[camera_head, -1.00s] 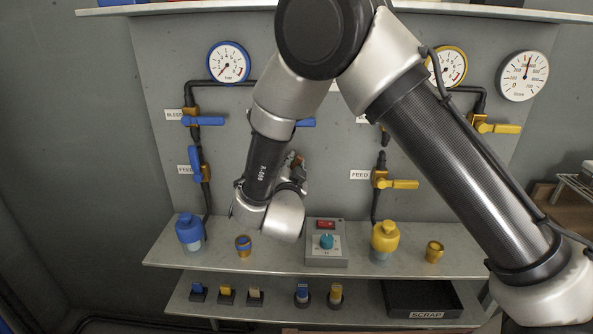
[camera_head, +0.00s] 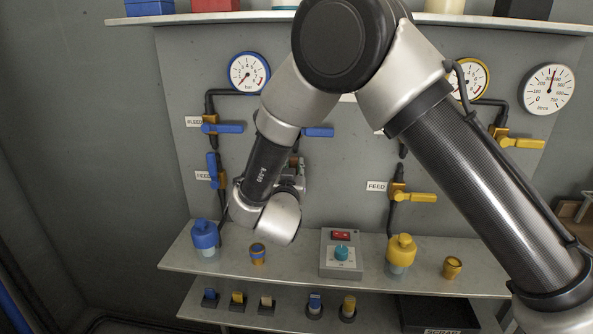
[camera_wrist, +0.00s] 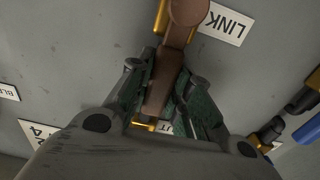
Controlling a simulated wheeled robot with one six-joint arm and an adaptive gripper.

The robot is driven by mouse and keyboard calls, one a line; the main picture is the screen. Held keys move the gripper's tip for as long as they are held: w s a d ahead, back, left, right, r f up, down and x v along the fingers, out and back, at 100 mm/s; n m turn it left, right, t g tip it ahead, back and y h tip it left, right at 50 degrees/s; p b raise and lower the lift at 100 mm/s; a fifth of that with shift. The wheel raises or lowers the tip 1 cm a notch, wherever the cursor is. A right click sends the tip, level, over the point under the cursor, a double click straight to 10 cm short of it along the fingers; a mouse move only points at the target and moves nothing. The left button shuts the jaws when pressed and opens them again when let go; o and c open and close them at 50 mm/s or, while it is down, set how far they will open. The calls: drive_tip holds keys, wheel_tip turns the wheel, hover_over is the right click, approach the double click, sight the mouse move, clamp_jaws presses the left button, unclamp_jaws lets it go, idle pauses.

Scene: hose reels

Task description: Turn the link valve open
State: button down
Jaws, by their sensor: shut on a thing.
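The link valve shows in the wrist view as a brown lever (camera_wrist: 163,78) on a brass body, beside an upside-down white LINK label (camera_wrist: 225,22). My gripper (camera_wrist: 168,103) has its dark green pads on either side of this lever and is shut on it. The lever runs from the top of the view down between the fingers; its lower end is partly hidden by them. In the head view my gripper (camera_head: 297,172) is at the panel, mostly hidden behind my wrist, and the link valve cannot be made out clearly there.
Blue bleed (camera_head: 222,128) and feed (camera_head: 213,167) levers are left of my arm, a yellow feed lever (camera_head: 417,197) right. Below, a shelf (camera_head: 285,268) carries a blue bottle (camera_head: 205,234), a control box (camera_head: 341,262) and a yellow bottle (camera_head: 400,250). My forearm covers the panel's right part.

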drive_tip(key=shift+a+f, duration=0.1)
idle(0.4)
drive_tip(key=c, duration=1.3)
unclamp_jaws()
drive_tip(key=s, duration=1.2)
drive_tip(key=shift+a, duration=0.2)
